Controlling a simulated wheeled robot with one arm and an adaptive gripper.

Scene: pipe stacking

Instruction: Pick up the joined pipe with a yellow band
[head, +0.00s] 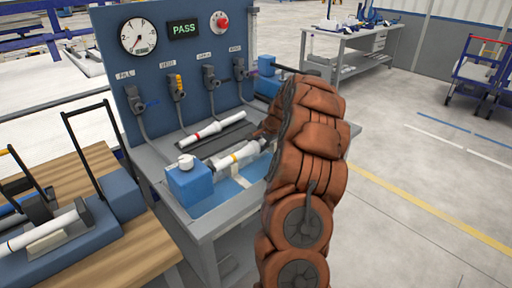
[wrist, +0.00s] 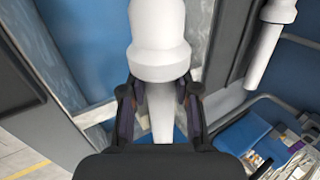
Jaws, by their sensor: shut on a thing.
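The joined white pipe with a yellow band (head: 235,157) lies at the test bench, its left end close to a blue block with a white cap (head: 188,180). A thicker white collar is near its right end. In the wrist view the pipe (wrist: 159,40) runs down between the fingers of my gripper (wrist: 160,95), which is shut on its narrower part below the wide collar. The yellow band is not visible in the wrist view. In the head view my orange-covered arm hides most of the gripper and the pipe's right end.
A white pipe with a red band (head: 206,131) lies behind on a dark strip. The blue panel (head: 165,75) with gauge, PASS display and valves stands at the back. A wooden table (head: 135,235) with another pipe fixture is at left. Open floor (head: 420,170) lies at right.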

